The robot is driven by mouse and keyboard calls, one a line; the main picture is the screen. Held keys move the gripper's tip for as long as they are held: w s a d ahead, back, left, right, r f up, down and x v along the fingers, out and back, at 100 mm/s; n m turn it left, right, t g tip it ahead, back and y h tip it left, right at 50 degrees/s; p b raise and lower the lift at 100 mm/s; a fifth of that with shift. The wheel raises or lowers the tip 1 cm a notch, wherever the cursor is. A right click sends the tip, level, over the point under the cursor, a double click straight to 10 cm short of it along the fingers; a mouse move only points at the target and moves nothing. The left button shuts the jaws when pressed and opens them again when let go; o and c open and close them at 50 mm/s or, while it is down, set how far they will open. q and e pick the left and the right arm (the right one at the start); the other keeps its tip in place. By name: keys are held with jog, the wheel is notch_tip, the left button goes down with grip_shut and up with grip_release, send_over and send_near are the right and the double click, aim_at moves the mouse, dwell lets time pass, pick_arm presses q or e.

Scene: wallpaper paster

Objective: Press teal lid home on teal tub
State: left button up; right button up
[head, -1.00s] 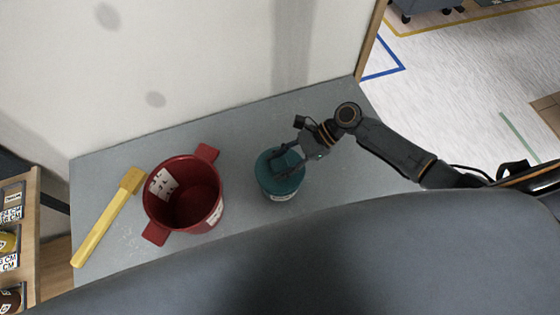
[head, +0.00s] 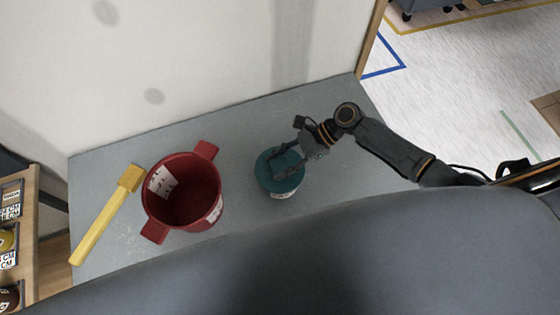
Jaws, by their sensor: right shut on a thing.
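The teal tub (head: 272,189) stands upright on the grey table, right of the red pot, with a pale label low on its front. The round teal lid (head: 265,165) is on top of the tub. Lid and tub are nearly the same colour, so I cannot tell whether the lid is fully seated. My right gripper (head: 284,164) reaches in from the right over the tub, shut on the teal lid. Its fingers and wrist hide part of the lid's right side. My left gripper is not in view.
A red pot (head: 213,205) with two side handles stands open left of the tub. A yellow brush (head: 105,218) lies at the table's left end. The grey table (head: 238,130) meets a pale wall behind. My own dark body covers the front.

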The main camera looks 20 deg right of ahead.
jog(key=shift+f, duration=0.5)
jog(key=o, duration=1.2)
jog(key=shift+r, duration=0.1)
jog(key=v, duration=1.2)
